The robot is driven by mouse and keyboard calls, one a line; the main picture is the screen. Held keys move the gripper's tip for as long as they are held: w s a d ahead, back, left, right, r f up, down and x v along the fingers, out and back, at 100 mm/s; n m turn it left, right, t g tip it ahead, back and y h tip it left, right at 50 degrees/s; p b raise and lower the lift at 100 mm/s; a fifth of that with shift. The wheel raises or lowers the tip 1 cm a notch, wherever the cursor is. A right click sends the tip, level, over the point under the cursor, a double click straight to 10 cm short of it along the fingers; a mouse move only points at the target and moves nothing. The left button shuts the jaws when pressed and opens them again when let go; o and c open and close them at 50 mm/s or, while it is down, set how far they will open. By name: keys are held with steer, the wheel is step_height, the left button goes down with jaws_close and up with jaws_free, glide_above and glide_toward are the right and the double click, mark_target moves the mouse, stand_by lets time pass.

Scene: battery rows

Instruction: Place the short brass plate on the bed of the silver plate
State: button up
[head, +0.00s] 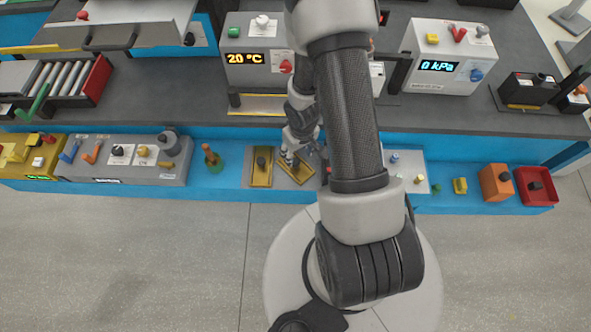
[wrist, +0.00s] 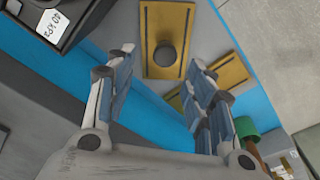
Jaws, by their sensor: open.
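Two brass plates with dark knobs lie side by side on the low blue shelf: a straight one (head: 256,180) and a tilted one (head: 303,177). I cannot tell which is the short one. The grey surface under them (head: 247,157), perhaps the silver plate, also shows in the wrist view (wrist: 207,30). My gripper (head: 289,160) is open and empty, above the tilted plate. In the wrist view its fingers (wrist: 162,105) stand apart. The tilted plate with its knob (wrist: 180,20) lies beyond them; the right finger partly hides the straight plate (wrist: 231,70).
A grey panel with knobs (head: 120,170) is further left. A pale plate with small pegs (head: 408,178), an orange block (head: 495,182) and a red tray (head: 522,190) are right. My arm hides part of the shelf.

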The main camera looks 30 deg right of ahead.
mark_target(296, 161)
steer(key=shift+a+f+b, duration=0.15)
steer(key=shift+f+b, duration=1.2)
steer(key=shift+f, duration=0.2)
steer(key=shift+a+f+b, duration=0.1)
steer(key=shift+f+b, duration=1.25)
steer(key=shift+f, duration=0.2)
steer(key=shift+r, duration=0.1)
steer(key=shift+c, duration=0.4)
jaws_close()
